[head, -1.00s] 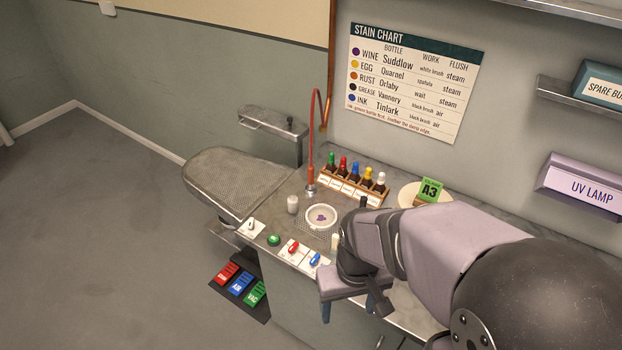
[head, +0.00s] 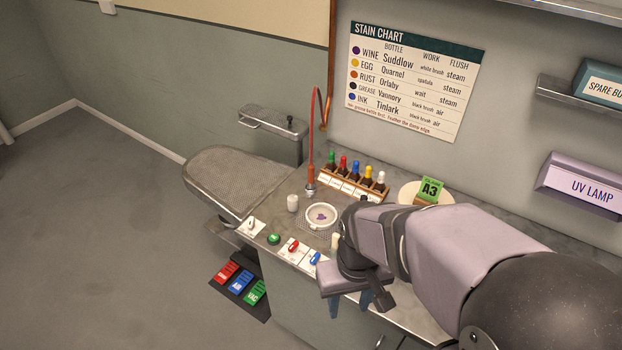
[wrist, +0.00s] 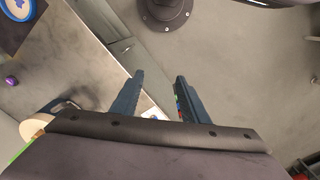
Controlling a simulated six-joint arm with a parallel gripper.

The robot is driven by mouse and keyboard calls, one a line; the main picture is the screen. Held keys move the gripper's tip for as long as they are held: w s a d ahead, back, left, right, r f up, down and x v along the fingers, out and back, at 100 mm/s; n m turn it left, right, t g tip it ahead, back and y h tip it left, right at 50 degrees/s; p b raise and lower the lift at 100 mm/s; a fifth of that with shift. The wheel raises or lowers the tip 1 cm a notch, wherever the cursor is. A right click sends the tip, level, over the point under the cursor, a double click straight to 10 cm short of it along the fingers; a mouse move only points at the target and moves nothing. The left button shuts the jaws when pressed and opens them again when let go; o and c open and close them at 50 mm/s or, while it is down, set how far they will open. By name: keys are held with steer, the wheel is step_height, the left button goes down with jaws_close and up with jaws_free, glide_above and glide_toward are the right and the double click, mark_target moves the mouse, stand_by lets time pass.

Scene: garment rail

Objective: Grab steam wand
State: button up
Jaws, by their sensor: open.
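A red wand (head: 311,174) stands upright near the back of the counter in the head view, with a metal fitting at its foot. A red hose arches from its top to a copper pipe on the wall. I take it to be the steam wand. My gripper (head: 351,306) is at the counter's front edge, to the right of and nearer than the wand, its blue fingers pointing down. In the wrist view the fingers of my gripper (wrist: 160,76) are apart with nothing held between them. The wand cannot be made out in the wrist view.
A bottle rack (head: 353,187) stands right of the wand, and a white cup (head: 292,203) in front of it. A round dish (head: 334,216) with a purple stain lies between wand and arm. Switches (head: 292,247) line the front edge. A padded board (head: 235,181) is at left.

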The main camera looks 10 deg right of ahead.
step_height(320, 180, up, 4)
steer(key=m+t+h+b, duration=0.1)
steer(key=t+h+b, duration=0.1)
steer(key=t+b, duration=2.25)
glide_above(312, 168)
steer(key=s+a+b, duration=0.1)
steer(key=s+b, duration=0.5)
steer(key=g, duration=0.7)
steer(key=shift+t, duration=0.25)
steer(key=shift+w+d+f+p, duration=0.15)
steer(key=shift+w+f, duration=0.2)
steer(key=shift+f, duration=2.5)
steer(key=shift+w+a+f+p, duration=0.15)
steer(key=shift+w+f, duration=0.25)
steer(key=shift+f, duration=2.5)
steer(key=shift+w+d+f+p, duration=0.15)
steer(key=shift+w+f, duration=0.2)
steer(key=shift+f, duration=2.5)
steer(key=shift+w, duration=0.15)
steer(key=shift+w+d+f+p, duration=0.15)
steer(key=shift+w+p, duration=0.35)
steer(key=shift+w, duration=0.75)
steer(key=shift+w+d+r+p, duration=0.15)
steer(key=shift+w+p, duration=0.35)
steer(key=shift+w, duration=0.7)
